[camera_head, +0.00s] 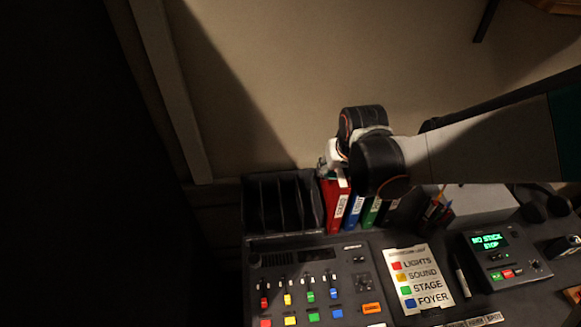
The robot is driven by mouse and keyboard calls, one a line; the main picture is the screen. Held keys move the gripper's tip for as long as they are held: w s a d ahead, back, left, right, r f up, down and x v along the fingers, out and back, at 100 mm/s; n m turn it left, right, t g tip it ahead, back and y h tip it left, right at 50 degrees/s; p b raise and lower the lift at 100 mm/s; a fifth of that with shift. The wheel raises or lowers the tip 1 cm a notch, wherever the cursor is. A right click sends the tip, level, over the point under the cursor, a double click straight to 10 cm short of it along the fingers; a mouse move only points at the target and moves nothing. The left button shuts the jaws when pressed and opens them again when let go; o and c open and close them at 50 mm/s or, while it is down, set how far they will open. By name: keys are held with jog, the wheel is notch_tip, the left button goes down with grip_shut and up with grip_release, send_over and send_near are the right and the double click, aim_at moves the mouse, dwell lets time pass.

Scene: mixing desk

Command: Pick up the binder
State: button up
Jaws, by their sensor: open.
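A red binder (335,205) stands upright at the left end of a short row at the back of the desk. A blue binder (354,210) and a green binder (371,211) stand to its right, with a dark one (388,211) beyond. All show pale labels on their spines. My gripper (325,166) is open at the top of the red binder. It is small and partly hidden by my wrist, so I cannot tell whether its fingers touch the binder or stand around it.
An empty black divided rack (280,203) stands left of the binders. In front lie a mixing panel (312,285) with coloured sliders and a colour label card (421,280). A lit display box (500,255) and a pen holder (437,213) are to the right. A wall (250,90) rises behind.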

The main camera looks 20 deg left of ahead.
aim_at(332, 191)
jog(key=b+x, duration=0.3)
jog(key=x, duration=0.4)
jog(key=shift+b, duration=0.3)
jog(key=shift+r, duration=0.1)
grip_shut()
